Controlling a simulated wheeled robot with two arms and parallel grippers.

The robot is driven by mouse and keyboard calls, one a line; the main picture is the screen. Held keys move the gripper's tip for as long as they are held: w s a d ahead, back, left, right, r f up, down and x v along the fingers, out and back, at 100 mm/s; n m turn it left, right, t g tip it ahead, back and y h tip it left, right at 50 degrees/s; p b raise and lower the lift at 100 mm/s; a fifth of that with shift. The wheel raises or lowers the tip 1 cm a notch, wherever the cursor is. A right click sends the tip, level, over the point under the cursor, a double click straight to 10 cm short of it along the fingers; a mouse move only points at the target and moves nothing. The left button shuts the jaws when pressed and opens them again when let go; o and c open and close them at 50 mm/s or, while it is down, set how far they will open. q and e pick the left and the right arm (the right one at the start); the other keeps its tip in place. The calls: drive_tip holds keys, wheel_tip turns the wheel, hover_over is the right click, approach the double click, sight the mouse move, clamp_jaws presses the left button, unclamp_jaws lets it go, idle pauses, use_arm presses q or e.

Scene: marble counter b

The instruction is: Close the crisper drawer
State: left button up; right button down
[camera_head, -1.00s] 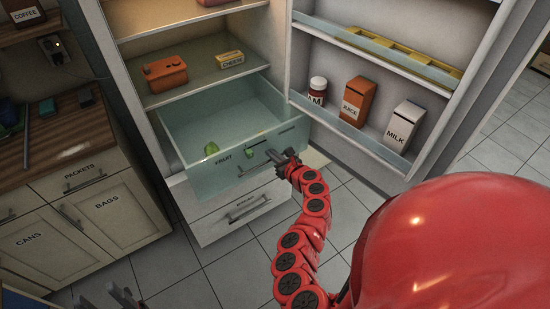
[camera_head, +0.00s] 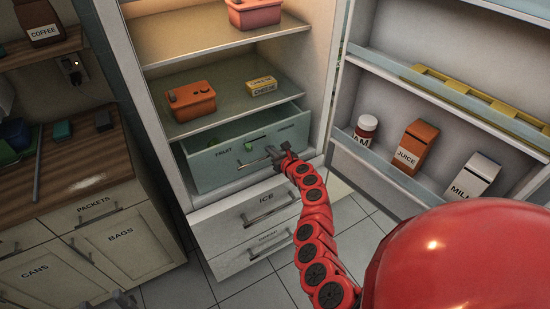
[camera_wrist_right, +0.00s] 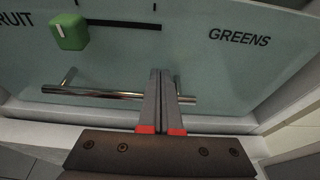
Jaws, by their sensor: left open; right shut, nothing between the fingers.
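The crisper drawer (camera_head: 220,165) is the pale blue-green drawer marked FRUIT and GREENS, inside the open fridge. Its front stands near the shelf edge above it, and only a narrow gap shows into it. Its metal bar handle (camera_wrist_right: 85,92) runs across the lower front. My right gripper (camera_head: 272,153) is at the drawer front by the handle. In the right wrist view its shut fingers (camera_wrist_right: 161,72) lie across the handle bar, with nothing between them. A green slider knob (camera_wrist_right: 68,32) sits on the drawer front. My left gripper (camera_head: 122,300) is open at the bottom edge, partly cut off.
The ICE drawer (camera_head: 250,212) is below the crisper and looks shut. An orange tub (camera_head: 192,102) and a cheese box (camera_head: 262,86) stand on the shelf above. The open fridge door (camera_head: 440,75) is at right. A cabinet (camera_head: 120,240) stands at left.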

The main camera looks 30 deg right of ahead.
sight(267, 144)
drive_tip(key=w, duration=0.2)
drive_tip(key=w+b, duration=0.1)
drive_tip(key=shift+w+r, duration=0.25)
drive_tip(key=shift+w, duration=0.05)
